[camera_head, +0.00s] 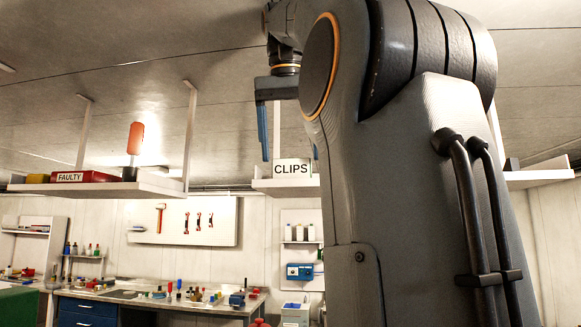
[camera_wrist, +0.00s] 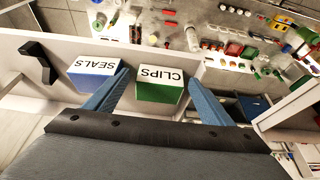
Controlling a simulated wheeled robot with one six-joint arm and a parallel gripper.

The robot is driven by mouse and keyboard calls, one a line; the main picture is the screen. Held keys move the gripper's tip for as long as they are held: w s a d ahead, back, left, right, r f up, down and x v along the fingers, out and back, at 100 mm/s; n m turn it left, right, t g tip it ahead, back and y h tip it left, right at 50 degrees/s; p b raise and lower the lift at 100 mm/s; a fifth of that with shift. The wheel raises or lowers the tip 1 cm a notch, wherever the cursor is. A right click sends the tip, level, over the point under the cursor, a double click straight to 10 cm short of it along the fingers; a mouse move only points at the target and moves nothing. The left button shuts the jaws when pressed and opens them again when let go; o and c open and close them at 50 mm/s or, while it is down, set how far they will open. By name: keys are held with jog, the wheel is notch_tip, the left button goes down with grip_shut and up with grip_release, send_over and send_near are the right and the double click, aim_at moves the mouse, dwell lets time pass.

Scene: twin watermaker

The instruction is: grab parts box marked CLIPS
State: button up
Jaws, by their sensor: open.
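The CLIPS box (camera_head: 292,168) shows its white label on a hanging shelf in the head view. In the wrist view the CLIPS box (camera_wrist: 160,86) is green with a white label on its upper face. My gripper (camera_head: 289,152) is open, with its two blue fingers pointing down at the box in the head view. In the wrist view my gripper (camera_wrist: 158,82) has one finger on each side of the box. My arm hides part of the shelf in the head view.
A blue SEALS box (camera_wrist: 92,80) stands close to the left finger on the shelf (camera_wrist: 60,48). A black bracket (camera_wrist: 38,62) is farther left. A cluttered workbench (camera_head: 150,304) lies below.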

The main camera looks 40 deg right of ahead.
aim_at(293, 162)
jog(key=w+d+p, duration=0.2)
jog(key=d, duration=0.1)
jog(key=shift+w+r, duration=0.1)
jog(key=shift+w, duration=0.15)
jog(key=shift+w+f, duration=0.15)
jog(key=shift+f, duration=0.8)
jog(key=shift+w+d+f, duration=0.2)
jog(key=shift+f, duration=0.35)
jog(key=c, duration=0.9)
jog(key=shift+r, duration=0.1)
